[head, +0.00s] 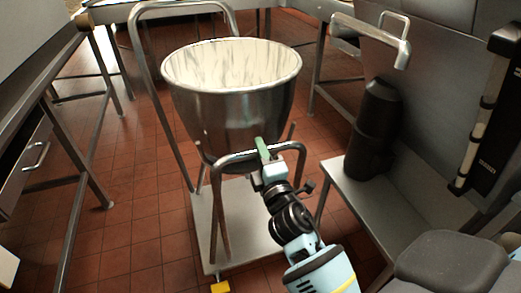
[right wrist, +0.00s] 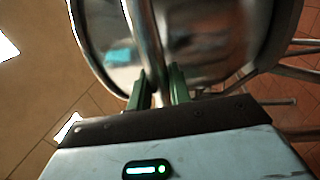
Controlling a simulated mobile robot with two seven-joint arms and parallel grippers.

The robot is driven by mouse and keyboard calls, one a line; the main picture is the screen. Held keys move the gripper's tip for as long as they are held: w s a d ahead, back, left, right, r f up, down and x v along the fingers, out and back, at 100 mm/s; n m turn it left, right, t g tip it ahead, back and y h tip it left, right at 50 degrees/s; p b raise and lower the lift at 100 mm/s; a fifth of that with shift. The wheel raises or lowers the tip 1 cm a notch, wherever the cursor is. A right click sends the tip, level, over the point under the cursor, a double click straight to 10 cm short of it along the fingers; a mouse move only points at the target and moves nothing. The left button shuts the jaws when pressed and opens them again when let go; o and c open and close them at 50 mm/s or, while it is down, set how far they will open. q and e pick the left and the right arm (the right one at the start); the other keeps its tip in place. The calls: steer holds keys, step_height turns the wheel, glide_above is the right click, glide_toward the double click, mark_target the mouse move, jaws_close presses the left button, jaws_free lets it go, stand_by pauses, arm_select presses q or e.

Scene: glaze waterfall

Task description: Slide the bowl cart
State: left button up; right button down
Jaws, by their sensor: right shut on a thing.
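The bowl cart carries a large steel bowl (head: 235,108) with a pale streaked inside, set in a tube frame over a flat metal base (head: 243,222). A tall tube handle (head: 146,75) rises at its left and back. My right gripper (head: 264,150) is shut on the cart's front tube rail (head: 235,156), just below and in front of the bowl. In the right wrist view, the green fingers (right wrist: 160,90) close around a steel tube (right wrist: 146,40), with the bowl (right wrist: 205,40) right behind it. My left gripper is not in view.
A steel counter (head: 375,195) with dark stacked containers (head: 373,130) stands close on the right. A metal table with a drawer (head: 25,165) runs along the left. Tables stand at the back. Red tile floor (head: 130,180) is clear between the cart and the left table.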

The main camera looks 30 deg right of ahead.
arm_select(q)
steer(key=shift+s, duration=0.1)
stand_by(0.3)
arm_select(e)
steer(key=c, duration=1.3)
jaws_free()
steer(key=shift+c, duration=0.2)
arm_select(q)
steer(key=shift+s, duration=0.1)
arm_select(e)
steer(key=shift+s, duration=0.1)
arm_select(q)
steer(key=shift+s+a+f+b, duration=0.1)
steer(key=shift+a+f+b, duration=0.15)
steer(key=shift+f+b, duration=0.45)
arm_select(e)
steer(key=v, duration=0.7)
steer(key=shift+s+a+f, duration=0.15)
steer(key=shift+s, duration=0.2)
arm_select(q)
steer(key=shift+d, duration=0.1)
